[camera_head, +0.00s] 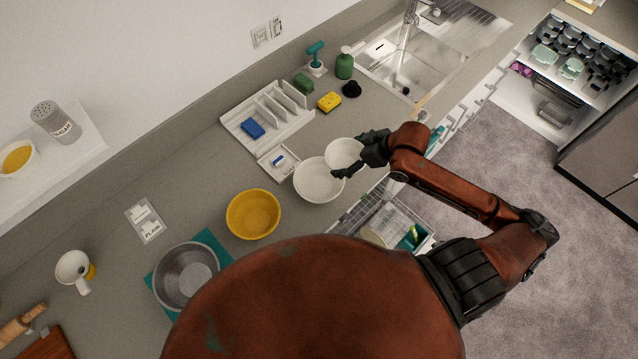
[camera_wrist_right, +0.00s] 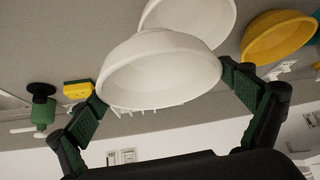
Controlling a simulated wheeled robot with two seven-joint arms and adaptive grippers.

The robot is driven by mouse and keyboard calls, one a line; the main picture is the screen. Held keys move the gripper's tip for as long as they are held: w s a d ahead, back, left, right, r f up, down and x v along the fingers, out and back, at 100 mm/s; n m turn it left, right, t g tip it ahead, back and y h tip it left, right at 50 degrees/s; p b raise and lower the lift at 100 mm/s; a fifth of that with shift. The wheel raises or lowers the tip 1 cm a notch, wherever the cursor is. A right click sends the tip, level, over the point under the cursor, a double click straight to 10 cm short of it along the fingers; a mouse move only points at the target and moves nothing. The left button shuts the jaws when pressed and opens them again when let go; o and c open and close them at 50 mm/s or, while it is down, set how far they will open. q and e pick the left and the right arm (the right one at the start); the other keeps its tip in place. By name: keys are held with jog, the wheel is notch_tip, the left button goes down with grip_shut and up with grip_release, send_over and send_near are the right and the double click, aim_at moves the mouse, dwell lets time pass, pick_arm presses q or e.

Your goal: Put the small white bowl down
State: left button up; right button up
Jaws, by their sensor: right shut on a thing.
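The small white bowl (camera_head: 343,152) is in my right gripper (camera_head: 354,157), whose fingers sit on either side of it. In the right wrist view the small white bowl (camera_wrist_right: 160,72) fills the space between the two fingers of the gripper (camera_wrist_right: 162,85). A larger white bowl (camera_head: 318,183) stands on the counter just left of and below it in the head view. The small bowl overlaps its rim in the picture; I cannot tell whether they touch. My left gripper is not in view.
A yellow bowl (camera_head: 253,214) and a metal bowl (camera_head: 186,276) stand further left on the counter. Behind are a white rack (camera_head: 243,112), a yellow sponge (camera_head: 329,102) and a green bottle (camera_head: 345,65). The sink (camera_head: 400,70) is beyond. An open dishwasher rack (camera_head: 372,213) lies below the counter edge.

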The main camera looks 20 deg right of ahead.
aim_at(333, 167)
jog(key=s+r+n+g+y+p, duration=0.2)
jog(key=s+r+n+p, duration=0.15)
jog(key=s, duration=0.45)
jog(key=shift+t, duration=0.3)
jog(key=w+a+f, duration=0.1)
jog(key=w, duration=0.1)
jog(key=w+a+f, duration=0.1)
jog(key=w+a, duration=0.1)
jog(key=w+a+f+b, duration=0.1)
jog(key=w+a, duration=0.1)
jog(key=shift+w+a+f, duration=0.25)
jog(key=shift+w+f, duration=0.05)
jog(key=shift+f, duration=0.05)
jog(key=x, duration=0.3)
jog(key=d+f+p+x, duration=0.1)
jog(key=x, duration=0.2)
jog(key=d+x, duration=0.1)
jog(key=x, duration=0.3)
jog(key=shift+f, duration=0.3)
jog(key=shift+f, duration=0.55)
